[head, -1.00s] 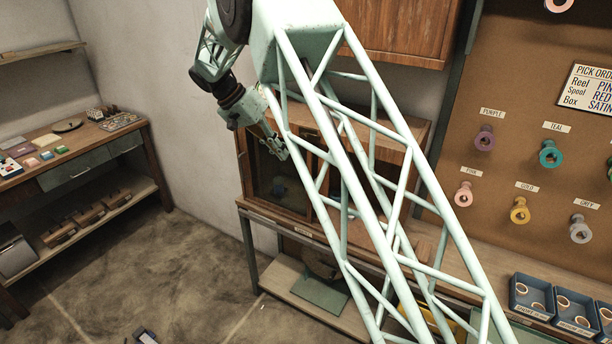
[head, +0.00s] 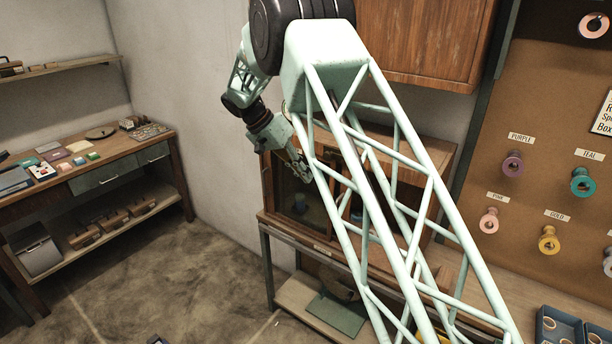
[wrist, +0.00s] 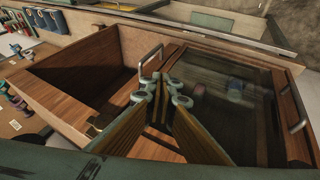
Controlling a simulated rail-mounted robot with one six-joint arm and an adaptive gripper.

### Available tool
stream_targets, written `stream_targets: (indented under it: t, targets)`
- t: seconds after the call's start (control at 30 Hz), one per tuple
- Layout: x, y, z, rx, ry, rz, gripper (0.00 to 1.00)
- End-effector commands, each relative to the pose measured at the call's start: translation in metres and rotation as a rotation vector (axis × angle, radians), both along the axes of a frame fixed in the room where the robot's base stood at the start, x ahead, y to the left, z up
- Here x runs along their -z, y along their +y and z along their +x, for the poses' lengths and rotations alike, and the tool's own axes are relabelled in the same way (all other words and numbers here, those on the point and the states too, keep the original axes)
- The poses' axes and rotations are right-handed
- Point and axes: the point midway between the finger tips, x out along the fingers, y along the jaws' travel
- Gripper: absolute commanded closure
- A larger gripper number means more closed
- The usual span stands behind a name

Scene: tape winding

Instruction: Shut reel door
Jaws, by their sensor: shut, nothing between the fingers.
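The wooden reel cabinet (head: 268,190) stands on a bench in the head view, partly hidden by my arm. In the wrist view, one half of its front, at the left, is open onto a bare wooden interior (wrist: 95,70). The other half is covered by a wood-framed glass door (wrist: 225,85), with dim round shapes behind the glass. One metal handle (wrist: 151,60) shows near the open half and another (wrist: 294,108) on the far right frame. My gripper (wrist: 168,92) is shut and empty, in front of the cabinet between the two halves. I cannot tell whether it touches the door.
A pegboard with coloured spools (head: 512,164) hangs at the right, above blue trays (head: 560,326). A wall cupboard (head: 425,45) hangs above the reel cabinet. A side bench (head: 100,170) with small items stands at the left. The floor between is mostly clear.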

Motion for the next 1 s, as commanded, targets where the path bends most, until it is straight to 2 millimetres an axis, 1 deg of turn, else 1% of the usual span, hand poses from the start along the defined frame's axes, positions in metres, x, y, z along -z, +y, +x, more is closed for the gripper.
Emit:
stream_targets:
  t: [0.63, 0.8, 1.0]
  targets:
    - [0.068, -0.046, 0.007, 0.0, 0.0, -0.001, 1.0]
    - [0.07, -0.062, -0.002, 0.0, 0.0, -0.001, 1.0]
    - [0.073, -0.075, -0.009, 0.0, 0.0, -0.001, 1.0]
